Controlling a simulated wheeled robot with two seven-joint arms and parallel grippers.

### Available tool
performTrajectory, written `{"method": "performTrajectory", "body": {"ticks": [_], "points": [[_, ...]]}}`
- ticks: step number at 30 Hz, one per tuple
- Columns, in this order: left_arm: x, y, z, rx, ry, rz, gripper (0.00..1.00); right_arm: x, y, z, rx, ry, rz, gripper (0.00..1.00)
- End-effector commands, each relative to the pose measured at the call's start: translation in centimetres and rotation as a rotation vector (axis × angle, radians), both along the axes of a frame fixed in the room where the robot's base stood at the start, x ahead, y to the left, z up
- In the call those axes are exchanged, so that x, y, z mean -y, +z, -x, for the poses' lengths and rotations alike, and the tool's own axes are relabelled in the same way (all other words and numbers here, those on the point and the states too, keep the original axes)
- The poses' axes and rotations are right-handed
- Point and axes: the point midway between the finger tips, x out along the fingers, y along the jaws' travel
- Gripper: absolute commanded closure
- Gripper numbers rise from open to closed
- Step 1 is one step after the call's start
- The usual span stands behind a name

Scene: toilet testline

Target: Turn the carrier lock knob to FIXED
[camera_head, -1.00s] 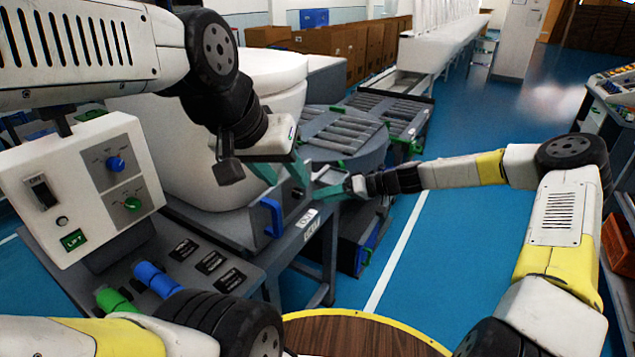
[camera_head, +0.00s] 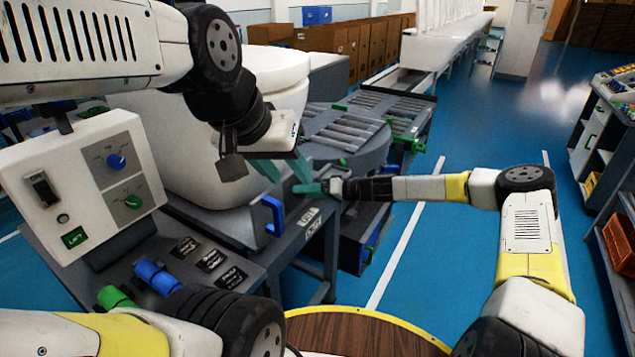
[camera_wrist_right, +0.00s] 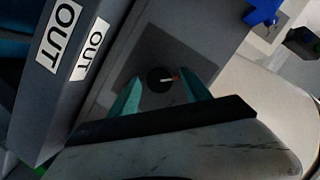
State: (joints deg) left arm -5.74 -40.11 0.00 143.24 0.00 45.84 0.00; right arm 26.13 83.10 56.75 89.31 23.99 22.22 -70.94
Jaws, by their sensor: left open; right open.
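The carrier lock knob (camera_wrist_right: 160,79) is a small round dark knob with a red-and-white pointer mark, set on a dark square plate on the grey carrier side. My right gripper (camera_wrist_right: 162,95) is open, with its teal fingers on either side of the knob in the right wrist view; I cannot tell whether they touch it. In the head view the right gripper (camera_head: 308,188) reaches in from the right to the station's side, and the knob is hidden there. My left gripper (camera_head: 282,168) is open and empty, above the station's edge beside the white toilet (camera_head: 225,130).
A blue handle (camera_head: 273,215) stands close to the right gripper. OUT labels (camera_wrist_right: 75,45) are on the grey side. A control box (camera_head: 85,190) with blue and green knobs is at left. Roller conveyors (camera_head: 345,130) lie behind.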

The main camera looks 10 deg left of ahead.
Motion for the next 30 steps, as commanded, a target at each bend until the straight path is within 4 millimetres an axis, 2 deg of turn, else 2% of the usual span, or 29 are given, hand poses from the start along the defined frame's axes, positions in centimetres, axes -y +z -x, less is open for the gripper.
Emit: {"method": "performTrajectory", "body": {"ticks": [5,8,14,23,30], "points": [[0.00,0.00,0.00,0.000,0.000,0.000,0.59,0.02,-0.01,-0.03,0.000,-0.001,0.001,0.44],[0.00,0.00,0.00,0.000,0.000,0.000,0.59,0.03,-0.01,-0.02,0.000,-0.001,0.001,0.59],[0.00,0.00,0.00,0.000,0.000,0.000,0.59,0.04,-0.02,-0.04,0.000,-0.001,0.001,0.99],[0.00,0.00,0.00,0.000,0.000,0.000,0.59,0.09,-0.07,-0.11,-0.025,-0.003,-0.008,1.00],[0.00,0.00,0.00,0.000,0.000,0.000,0.59,0.13,-0.18,-0.19,-0.139,-0.003,-0.048,1.00]]}}
